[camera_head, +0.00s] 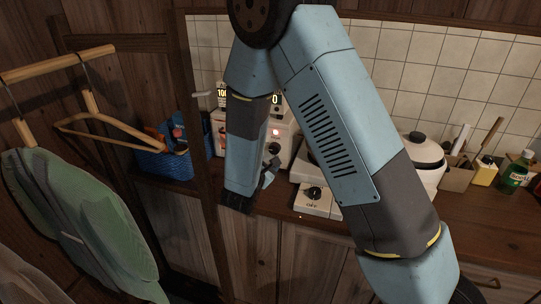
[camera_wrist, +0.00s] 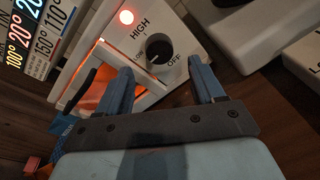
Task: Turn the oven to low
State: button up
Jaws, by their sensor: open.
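The oven (camera_head: 285,146) is a small white box on the counter, partly hidden behind my arm in the head view. In the wrist view, its front panel (camera_wrist: 178,82) has a lit red lamp (camera_wrist: 127,17), a black round knob (camera_wrist: 159,47) and the words HIGH and OFF. The oven's opening (camera_wrist: 92,85) glows orange. My gripper (camera_wrist: 160,72) is open, its two blue fingers pointing at the panel on either side below the knob, apparently not gripping it. It also shows in the head view (camera_head: 269,171).
A white cooker with its own knob (camera_head: 313,192) stands right of the oven, with a white pot (camera_head: 425,165) beyond. A blue basket (camera_head: 165,163) is at left. A wooden post (camera_head: 200,180) and hanging green clothing (camera_head: 85,215) stand close on the left.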

jog(key=f+v, duration=0.1)
jog(key=v, duration=0.7)
jog(key=shift+s+a+r, duration=0.15)
jog(key=shift+s+r, duration=0.25)
jog(key=shift+r, duration=0.05)
jog(key=s+d+r+m+g+h, duration=0.3)
jog(key=d+r+m+g, duration=0.35)
jog(key=d, duration=0.45)
jog(key=s+d+r+m+g+h, duration=0.2)
jog(key=s+d+r+m+g, duration=0.35)
jog(key=d, duration=0.65)
jog(key=s+d+r+m+t+y, duration=0.2)
jog(key=s+r+m+y, duration=0.8)
jog(key=s+r+m, duration=0.1)
jog(key=shift+s+d+r+m+y, duration=0.2)
jog(key=shift+s+r+m+y, duration=0.15)
jog(key=shift+s+m, duration=0.55)
